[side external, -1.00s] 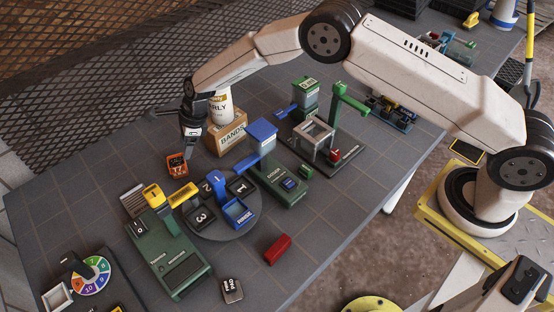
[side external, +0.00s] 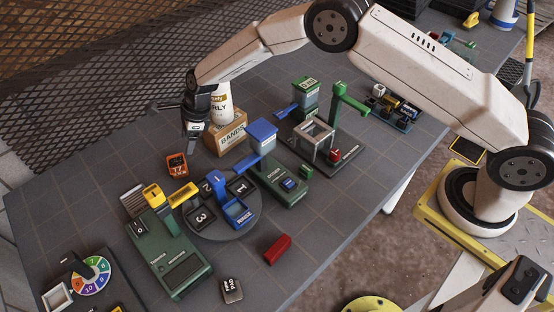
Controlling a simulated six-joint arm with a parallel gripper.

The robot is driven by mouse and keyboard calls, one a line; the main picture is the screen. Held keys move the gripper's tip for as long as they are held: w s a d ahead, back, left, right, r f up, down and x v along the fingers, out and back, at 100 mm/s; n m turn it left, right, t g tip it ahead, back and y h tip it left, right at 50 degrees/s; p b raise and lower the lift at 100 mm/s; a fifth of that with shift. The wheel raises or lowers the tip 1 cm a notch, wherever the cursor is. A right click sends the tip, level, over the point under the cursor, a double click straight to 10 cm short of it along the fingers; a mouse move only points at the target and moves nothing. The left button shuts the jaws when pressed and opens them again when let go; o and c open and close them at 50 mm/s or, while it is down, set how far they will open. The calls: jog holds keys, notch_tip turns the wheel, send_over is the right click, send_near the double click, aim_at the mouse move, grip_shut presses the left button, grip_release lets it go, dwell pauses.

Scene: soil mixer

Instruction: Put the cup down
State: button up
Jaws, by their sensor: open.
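A small orange container (side external: 177,165) with dark markings on its front stands on the grey table. It looks like the cup, but it is too small to be sure. A white cup-shaped vessel with lettering (side external: 220,104) stands upright on a cardboard box marked BANDS (side external: 227,138). My gripper (side external: 193,148) points down, just above and right of the orange container and left of the box. It is open, nothing shows between its fingers, and it appears apart from the orange container. My gripper partly hides the left side of the white vessel.
A round turntable with numbered dark trays and a blue bin (side external: 238,212) sits in front. Green machines stand left (side external: 168,255) and right (side external: 280,185) of it. A red block (side external: 277,249) lies near the front edge.

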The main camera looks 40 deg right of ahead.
jog(key=s+d+r+n, duration=0.3)
jog(key=s+d, duration=0.1)
jog(key=d, duration=0.1)
jog(key=s+d+r+n+h, duration=0.1)
jog(key=s+d+r+n, duration=0.2)
jog(key=d+n, duration=0.1)
jog(key=s+d+r+n+h, duration=0.1)
jog(key=s+d+r+n, duration=0.3)
jog(key=d, duration=0.2)
jog(key=shift+s+r+t, duration=0.1)
jog(key=shift+s+t, duration=0.2)
jog(key=shift+s, duration=0.05)
jog(key=s+d+r+n+h, duration=0.1)
jog(key=s+d+n, duration=0.3)
jog(key=s, duration=0.5)
jog(key=s+d+r+n, duration=0.1)
jog(key=s+d+n, duration=0.3)
jog(key=s+n, duration=0.3)
jog(key=s, duration=0.2)
jog(key=shift+s+d+h, duration=0.25)
jog(key=shift+s+h, duration=0.1)
jog(key=shift+h, duration=0.05)
